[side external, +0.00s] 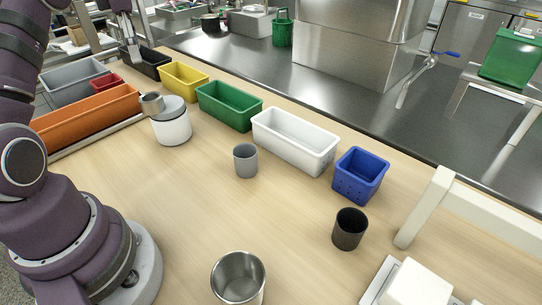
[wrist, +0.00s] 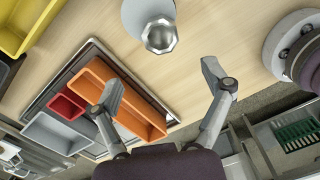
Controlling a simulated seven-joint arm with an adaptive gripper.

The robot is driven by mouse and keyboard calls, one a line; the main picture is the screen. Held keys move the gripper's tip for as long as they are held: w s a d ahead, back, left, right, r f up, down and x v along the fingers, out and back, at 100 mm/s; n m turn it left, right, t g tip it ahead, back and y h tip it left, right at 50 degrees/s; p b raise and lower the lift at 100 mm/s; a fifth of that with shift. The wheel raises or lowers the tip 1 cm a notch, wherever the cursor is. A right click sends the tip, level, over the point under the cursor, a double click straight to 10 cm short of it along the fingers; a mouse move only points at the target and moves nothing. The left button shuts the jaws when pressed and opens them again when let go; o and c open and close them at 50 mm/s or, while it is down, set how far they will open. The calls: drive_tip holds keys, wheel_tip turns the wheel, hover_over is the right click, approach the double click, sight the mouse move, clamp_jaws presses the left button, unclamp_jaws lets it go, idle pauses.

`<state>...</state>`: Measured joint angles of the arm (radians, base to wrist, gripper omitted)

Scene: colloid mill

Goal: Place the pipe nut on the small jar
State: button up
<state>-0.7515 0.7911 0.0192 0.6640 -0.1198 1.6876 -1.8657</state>
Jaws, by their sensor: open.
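The small jar (side external: 172,129) is white with a grey lid and stands upright on the table, left of the middle in the side view. It is partly visible at the top of the wrist view (wrist: 136,14). The silver, many-sided pipe nut (side external: 151,104) overlaps the left edge of the jar's lid. In the wrist view the nut (wrist: 160,36) overlaps the jar's near edge. I cannot tell whether it rests fully on the lid or overhangs. My gripper (wrist: 161,81) is open and empty, its fingers spread wide, apart from the nut.
Orange (side external: 85,118), yellow (side external: 183,82), green (side external: 230,105), white (side external: 294,140) and blue (side external: 360,175) bins surround the work area. A grey cup (side external: 245,161), a dark cup (side external: 349,229) and a metal cup (side external: 238,277) stand on the table. The table's middle has free room.

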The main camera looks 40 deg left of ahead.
drive_tip(key=d+r+m+t+y, duration=0.1)
drive_tip(key=d+r+m+t, duration=0.35)
drive_tip(key=d+m, duration=1.05)
drive_tip(key=s+d+f+m, duration=0.2)
drive_tip(key=s+d+m, duration=0.1)
drive_tip(key=m, duration=0.5)
drive_tip(key=s+d+f+m+t+h, duration=0.1)
drive_tip(key=s+d+m, duration=0.3)
drive_tip(key=m, duration=0.4)
drive_tip(key=shift+s+d+f+m, duration=0.3)
drive_tip(key=shift+d+f, duration=0.35)
drive_tip(key=shift+d, duration=0.15)
